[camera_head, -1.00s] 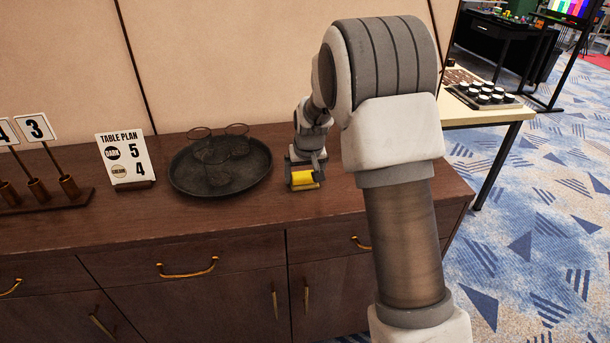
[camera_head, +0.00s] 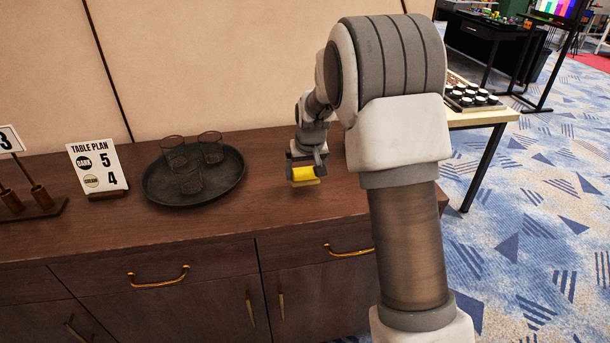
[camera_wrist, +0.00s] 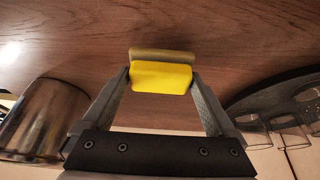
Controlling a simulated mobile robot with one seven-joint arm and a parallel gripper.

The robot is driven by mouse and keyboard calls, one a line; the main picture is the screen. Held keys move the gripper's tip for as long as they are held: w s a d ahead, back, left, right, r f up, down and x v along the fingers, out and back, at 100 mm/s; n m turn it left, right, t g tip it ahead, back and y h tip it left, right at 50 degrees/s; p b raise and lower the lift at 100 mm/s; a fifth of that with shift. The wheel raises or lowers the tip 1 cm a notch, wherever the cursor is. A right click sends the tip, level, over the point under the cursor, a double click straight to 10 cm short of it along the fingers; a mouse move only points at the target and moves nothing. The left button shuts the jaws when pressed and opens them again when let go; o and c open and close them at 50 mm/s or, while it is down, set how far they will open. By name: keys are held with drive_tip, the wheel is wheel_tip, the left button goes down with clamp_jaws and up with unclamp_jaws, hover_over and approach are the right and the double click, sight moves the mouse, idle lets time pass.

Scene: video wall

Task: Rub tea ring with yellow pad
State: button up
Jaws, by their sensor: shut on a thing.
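My gripper (camera_head: 304,174) is shut on the yellow pad (camera_wrist: 161,77), which spans between its two fingers in the wrist view. The yellow pad also shows in the head view (camera_head: 305,176), where it appears a little above the wooden sideboard top (camera_head: 270,215), to the right of the tray. A tan strip (camera_wrist: 162,55) runs along the pad's far edge. I cannot make out a tea ring on the wood in either view.
A dark round tray (camera_head: 225,186) holds several glasses (camera_head: 211,148). A table plan card (camera_head: 97,168) and a number-card stand (camera_head: 35,207) are at left. The panel wall (camera_head: 220,60) rises behind. The wood in front of the tray is clear. A pale table (camera_head: 490,118) stands at right.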

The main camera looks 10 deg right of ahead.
drive_tip(key=shift+r+p, duration=1.65)
drive_tip(key=shift+r, duration=1.15)
